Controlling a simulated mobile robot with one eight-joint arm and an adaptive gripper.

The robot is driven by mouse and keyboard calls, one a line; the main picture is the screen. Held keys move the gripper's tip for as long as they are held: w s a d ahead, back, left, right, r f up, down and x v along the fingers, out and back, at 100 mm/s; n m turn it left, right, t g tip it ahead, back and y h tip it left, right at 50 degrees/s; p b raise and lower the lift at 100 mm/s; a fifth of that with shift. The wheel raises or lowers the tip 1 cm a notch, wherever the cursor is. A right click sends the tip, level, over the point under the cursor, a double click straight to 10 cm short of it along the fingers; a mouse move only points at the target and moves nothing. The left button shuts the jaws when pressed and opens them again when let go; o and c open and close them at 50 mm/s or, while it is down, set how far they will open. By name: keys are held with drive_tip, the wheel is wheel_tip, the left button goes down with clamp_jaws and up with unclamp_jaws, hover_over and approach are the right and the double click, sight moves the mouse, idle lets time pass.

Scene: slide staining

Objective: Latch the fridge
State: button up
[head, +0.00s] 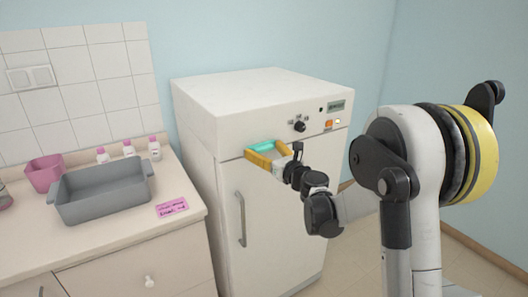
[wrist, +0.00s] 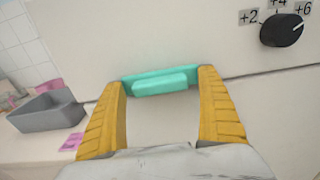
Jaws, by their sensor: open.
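The fridge (head: 278,220) is a white cabinet with its door flush in front and a vertical grey handle (head: 241,215) on the door's left side. A teal latch (head: 262,146) sits at the top of the door, by the seam under the control panel. In the wrist view the teal latch (wrist: 160,82) lies between and just beyond my yellow fingertips. My gripper (head: 262,155) is open, with one finger on each side of the latch. I cannot tell whether the fingers touch it.
The control panel carries a black dial (head: 299,127) and a small display (head: 336,107). At left, a counter (head: 115,228) holds a grey basin (head: 100,195), a pink container (head: 45,173), several white bottles with pink caps and a pink label (head: 172,207).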

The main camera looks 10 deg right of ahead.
drive_tip(key=c, duration=1.2)
drive_tip(key=shift+o, duration=0.2)
drive_tip(key=shift+n, duration=0.4)
drive_tip(key=n, duration=0.3)
drive_tip(key=shift+n, duration=0.4)
drive_tip(key=n, duration=1.3)
drive_tip(key=shift+n, duration=0.3)
